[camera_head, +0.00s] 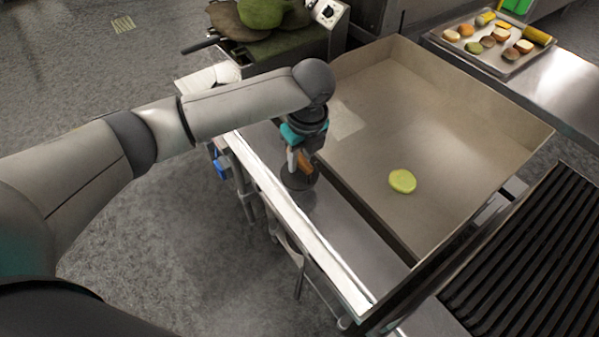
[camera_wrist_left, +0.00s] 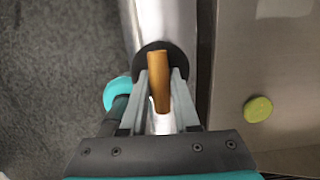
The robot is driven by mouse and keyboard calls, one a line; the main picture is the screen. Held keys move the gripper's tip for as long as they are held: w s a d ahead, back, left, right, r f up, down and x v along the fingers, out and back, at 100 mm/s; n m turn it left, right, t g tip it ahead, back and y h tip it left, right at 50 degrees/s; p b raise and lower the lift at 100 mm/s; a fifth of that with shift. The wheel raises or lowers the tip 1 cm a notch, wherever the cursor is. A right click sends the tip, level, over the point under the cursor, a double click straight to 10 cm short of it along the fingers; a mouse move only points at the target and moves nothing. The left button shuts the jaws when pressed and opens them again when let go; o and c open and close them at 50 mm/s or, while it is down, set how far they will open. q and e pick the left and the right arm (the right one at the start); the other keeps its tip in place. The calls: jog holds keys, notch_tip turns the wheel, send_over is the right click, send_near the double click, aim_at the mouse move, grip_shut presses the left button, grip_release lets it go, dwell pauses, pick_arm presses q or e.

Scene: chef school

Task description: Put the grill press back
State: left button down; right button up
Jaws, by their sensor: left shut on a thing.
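My left gripper (camera_head: 300,158) points down over the steel ledge in front of the griddle. It is shut on the wooden handle of the grill press. The press's dark round plate (camera_head: 299,178) is at the ledge surface; I cannot tell whether it touches it. In the left wrist view the brown handle (camera_wrist_left: 158,84) sits between the two fingers of my left gripper (camera_wrist_left: 160,85), with part of the dark plate (camera_wrist_left: 152,49) behind it. My right gripper is not in view.
The walled griddle (camera_head: 440,120) lies right of the press, with a yellow-green round piece (camera_head: 402,181) on it. A ribbed grill (camera_head: 540,265) is at the lower right. A tray of food (camera_head: 493,67) stands at the back right. A machine with green produce (camera_head: 260,32) is behind my arm.

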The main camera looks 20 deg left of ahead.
aim_at(300, 173)
pick_arm(q)
jog(key=shift+w+f+b, duration=0.1)
jog(key=shift+f+b, duration=0.25)
jog(key=shift+f, duration=1.95)
jog(key=shift+f, duration=0.1)
jog(key=c, duration=0.7)
grip_release()
jog(key=shift+f, duration=0.15)
jog(key=shift+o, duration=0.2)
jog(key=r, duration=0.4)
jog(key=s+d+r+p, duration=0.1)
jog(key=r, duration=0.3)
jog(key=r+p, duration=0.1)
jog(key=r, duration=0.3)
jog(key=shift+s+d+r, duration=0.1)
jog(key=shift+s+d, duration=0.05)
jog(key=shift+d, duration=0.05)
